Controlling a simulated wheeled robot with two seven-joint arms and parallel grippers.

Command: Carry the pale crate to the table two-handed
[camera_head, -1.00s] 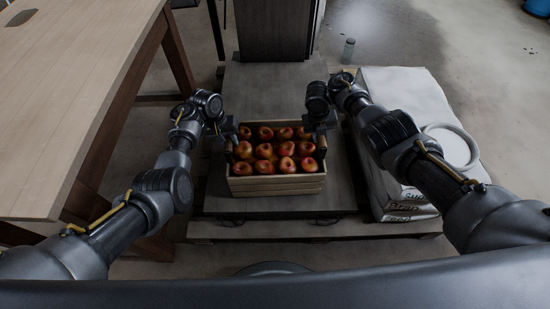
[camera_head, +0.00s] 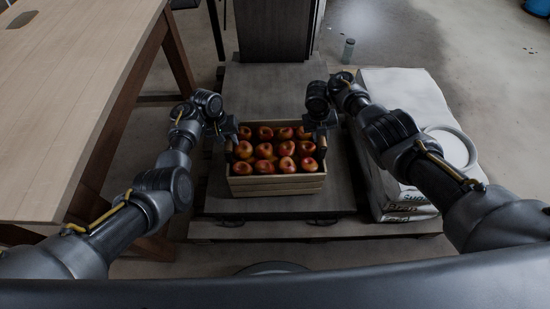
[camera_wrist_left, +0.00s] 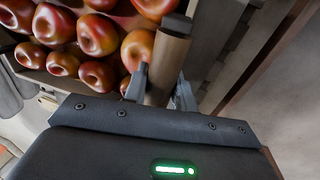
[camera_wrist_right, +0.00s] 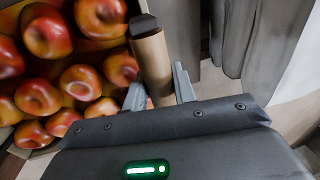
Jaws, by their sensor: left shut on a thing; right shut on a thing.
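The pale wooden crate (camera_head: 277,185), full of red and yellow apples, is on or just above the grey platform of the scale (camera_head: 340,185); I cannot tell whether it touches. My left gripper (camera_head: 231,138) is at the crate's left side, shut on an upright wooden handle post with a dark cap, seen in the left wrist view (camera_wrist_left: 167,62). My right gripper (camera_head: 322,137) is at the right side, shut on the matching post, seen in the right wrist view (camera_wrist_right: 152,60). The wooden table (camera_head: 70,90) stands to the left, its top bare nearby.
The scale's dark column (camera_head: 275,30) rises behind the crate. A table leg (camera_head: 180,60) stands left of the platform. A small bottle (camera_head: 348,50) stands behind.

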